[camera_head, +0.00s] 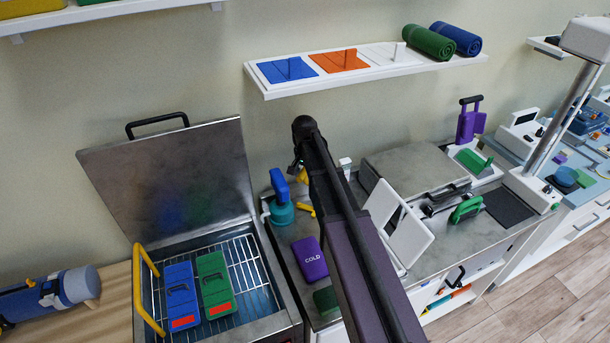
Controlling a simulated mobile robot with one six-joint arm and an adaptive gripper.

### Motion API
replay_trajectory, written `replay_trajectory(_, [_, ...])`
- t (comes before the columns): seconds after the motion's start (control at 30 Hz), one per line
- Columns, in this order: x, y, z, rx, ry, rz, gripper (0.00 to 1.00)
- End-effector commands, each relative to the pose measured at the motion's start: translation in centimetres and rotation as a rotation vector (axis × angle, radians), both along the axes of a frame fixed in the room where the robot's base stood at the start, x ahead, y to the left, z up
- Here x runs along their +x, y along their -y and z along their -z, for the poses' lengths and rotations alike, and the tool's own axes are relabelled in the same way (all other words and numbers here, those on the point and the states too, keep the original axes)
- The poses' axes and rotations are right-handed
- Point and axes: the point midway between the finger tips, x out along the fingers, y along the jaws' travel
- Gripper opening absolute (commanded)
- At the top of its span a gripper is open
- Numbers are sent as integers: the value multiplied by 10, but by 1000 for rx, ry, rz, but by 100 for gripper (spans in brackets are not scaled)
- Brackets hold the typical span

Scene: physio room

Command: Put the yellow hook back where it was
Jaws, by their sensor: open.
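A small yellow piece (306,210) lies on the counter left of my arm, close to a teal kettle-like vessel (282,212). A second bit of yellow (302,176) shows just above it, beside my arm. These may be parts of the yellow hook, but its full shape is hidden. My gripper (296,166) is mostly hidden behind my arm; only small dark parts show at its left edge, near the upper yellow bit. It is open. I cannot tell whether it touches the yellow. A wall shelf (375,75) carries blue, orange and white panels, each with an upright peg.
An open metal basin (275,270) with a raised lid (170,180) and yellow side handle (148,290) holds blue and green packs on a rack. A purple COLD pack (310,259) lies beside it. A tilted white panel (397,224) stands right of my arm.

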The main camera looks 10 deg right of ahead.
Motion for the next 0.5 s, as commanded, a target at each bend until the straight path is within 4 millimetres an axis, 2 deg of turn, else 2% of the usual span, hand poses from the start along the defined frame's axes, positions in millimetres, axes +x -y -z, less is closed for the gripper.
replay_trajectory(0.27, [0, 0, -2, 0, 0, 0, 64])
replay_trajectory(0.5, [0, 0, -13, 0, 0, 0, 64])
